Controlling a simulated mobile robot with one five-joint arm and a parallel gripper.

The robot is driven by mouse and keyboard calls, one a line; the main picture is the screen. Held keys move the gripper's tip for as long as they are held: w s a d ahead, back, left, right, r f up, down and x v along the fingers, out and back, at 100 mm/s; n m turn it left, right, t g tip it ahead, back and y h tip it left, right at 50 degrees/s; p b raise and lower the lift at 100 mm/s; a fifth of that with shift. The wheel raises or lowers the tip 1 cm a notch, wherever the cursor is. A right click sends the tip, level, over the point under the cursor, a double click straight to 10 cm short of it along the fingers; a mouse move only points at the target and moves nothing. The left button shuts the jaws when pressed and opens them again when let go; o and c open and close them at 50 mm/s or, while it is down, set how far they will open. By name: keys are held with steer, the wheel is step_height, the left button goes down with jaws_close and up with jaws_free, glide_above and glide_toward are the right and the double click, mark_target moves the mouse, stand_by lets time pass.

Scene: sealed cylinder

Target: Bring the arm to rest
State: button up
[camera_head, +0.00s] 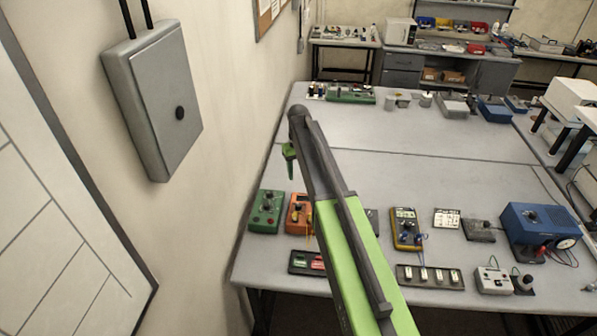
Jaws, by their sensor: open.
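My arm, green and dark grey, rises from the bottom edge across the middle of the picture. It leans up and to the left over the workbench (420,165), to a dark rounded joint. A small green part of mine hangs just below that joint, by the left wall. I cannot make out my gripper's jaws; the arm may hide them. My arm also covers part of the bench and whatever stands behind it.
A grey wall box (155,95) hangs at the left. Near the bench front stand a green device (265,211), an orange device (294,214), a yellow meter (405,229) and a blue device (540,232). The bench middle right of my arm is bare.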

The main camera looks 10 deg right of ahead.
steer(key=shift+f, duration=0.1)
steer(key=s+f+b, duration=0.6)
steer(key=s, duration=0.3)
steer(key=s+f+m+b, duration=0.1)
steer(key=s+f+b, duration=0.5)
steer(key=s, duration=0.3)
steer(key=s+f+m+b, duration=0.1)
steer(key=s+f+b, duration=0.5)
steer(key=s, duration=0.3)
steer(key=shift+s+d+f+b, duration=0.1)
steer(key=shift+s+f+b, duration=0.25)
steer(key=shift+b, duration=0.15)
steer(key=shift+s, duration=0.15)
steer(key=shift+r, duration=0.1)
